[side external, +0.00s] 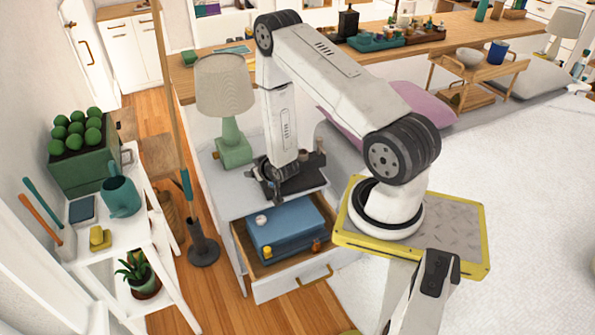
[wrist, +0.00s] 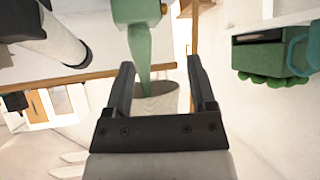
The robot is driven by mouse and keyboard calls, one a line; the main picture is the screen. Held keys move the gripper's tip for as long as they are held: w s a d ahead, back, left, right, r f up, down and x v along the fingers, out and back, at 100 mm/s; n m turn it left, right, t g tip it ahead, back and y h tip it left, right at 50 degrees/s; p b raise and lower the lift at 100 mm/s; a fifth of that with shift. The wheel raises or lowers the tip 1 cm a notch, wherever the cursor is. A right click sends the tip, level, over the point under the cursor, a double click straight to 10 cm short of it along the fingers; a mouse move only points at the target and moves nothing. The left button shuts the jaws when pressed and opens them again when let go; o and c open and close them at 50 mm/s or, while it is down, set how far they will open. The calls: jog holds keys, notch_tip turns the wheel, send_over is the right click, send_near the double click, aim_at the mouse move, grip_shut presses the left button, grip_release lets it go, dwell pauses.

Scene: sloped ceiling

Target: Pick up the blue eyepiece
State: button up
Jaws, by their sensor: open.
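I cannot make out the blue eyepiece for certain in either view. My gripper (side external: 274,190) is over the top of the white nightstand (side external: 228,197), beside the green lamp (side external: 233,150). In the wrist view my gripper (wrist: 160,63) is open, with no object held between its fingers. The lamp's green body (wrist: 138,12) and grey shade (wrist: 158,103) show upside down beyond the fingers. Small brownish objects (side external: 303,157) stand behind my gripper, partly hidden by it.
The nightstand's drawer (side external: 292,284) is open. It holds a blue box (side external: 288,236), with a small white round item (side external: 261,221) and a small yellow-orange item (side external: 267,252) there. A white shelf with a green planter (side external: 83,160) stands at left. My arm's base is at right.

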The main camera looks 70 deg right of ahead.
jog(key=s+d+f+m+t+h, duration=0.1)
jog(key=s+d+f+m+h, duration=0.1)
jog(key=s+f, duration=0.5)
jog(key=shift+s+d+f+h, duration=0.4)
jog(key=shift+s+d+h, duration=0.1)
jog(key=shift+d+h, duration=0.25)
jog(key=shift+x, duration=3.4)
jog(key=shift+w+d+f, duration=0.1)
jog(key=shift+w, duration=0.05)
jog(key=shift+x, duration=2.45)
grip_shut()
